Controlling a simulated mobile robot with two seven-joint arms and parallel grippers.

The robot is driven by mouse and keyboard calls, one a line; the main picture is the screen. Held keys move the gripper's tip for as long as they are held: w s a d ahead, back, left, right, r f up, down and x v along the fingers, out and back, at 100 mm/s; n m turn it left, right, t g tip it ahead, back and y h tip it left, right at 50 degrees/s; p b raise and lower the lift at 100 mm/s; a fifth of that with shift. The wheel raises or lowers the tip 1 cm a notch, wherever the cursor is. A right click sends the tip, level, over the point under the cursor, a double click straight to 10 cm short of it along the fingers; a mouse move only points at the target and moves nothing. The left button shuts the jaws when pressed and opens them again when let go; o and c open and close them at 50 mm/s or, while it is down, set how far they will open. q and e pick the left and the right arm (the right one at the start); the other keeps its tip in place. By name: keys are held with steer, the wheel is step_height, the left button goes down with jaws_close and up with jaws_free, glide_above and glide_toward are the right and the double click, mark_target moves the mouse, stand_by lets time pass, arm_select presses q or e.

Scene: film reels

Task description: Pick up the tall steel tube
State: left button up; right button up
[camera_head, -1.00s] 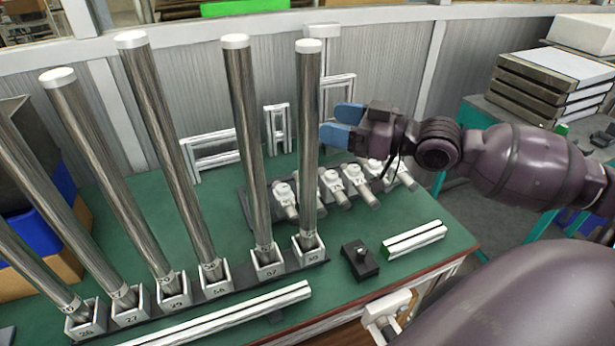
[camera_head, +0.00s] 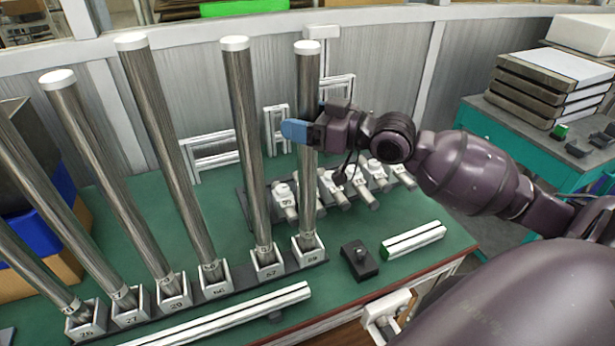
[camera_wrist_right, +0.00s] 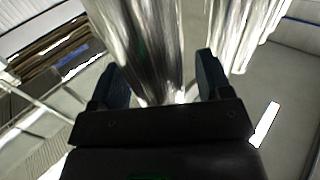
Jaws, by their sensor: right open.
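Several tall steel tubes with white caps stand tilted in numbered white sockets. The rightmost steel tube (camera_head: 308,75) stands in the end socket (camera_head: 308,250). My right gripper (camera_head: 304,118) is open at this tube's upper part, its near blue finger in front of it. The far finger is mostly hidden. In the right wrist view, a shiny tube (camera_wrist_right: 148,50) runs between the two open fingers (camera_wrist_right: 160,82), closer to the left finger; contact cannot be told. Another tube (camera_head: 245,130) stands just left. My left gripper is not in view.
White fittings (camera_head: 330,185) sit on a dark rack behind the tubes. A black block (camera_head: 359,261) and a white bar (camera_head: 414,238) lie right of the sockets on the green table (camera_head: 400,280). Stacked trays (camera_head: 545,85) stand at right.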

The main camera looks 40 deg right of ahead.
steer(key=shift+w+a, duration=0.25)
steer(key=shift+w, duration=0.1)
steer(key=shift+c, duration=0.3)
jaws_close()
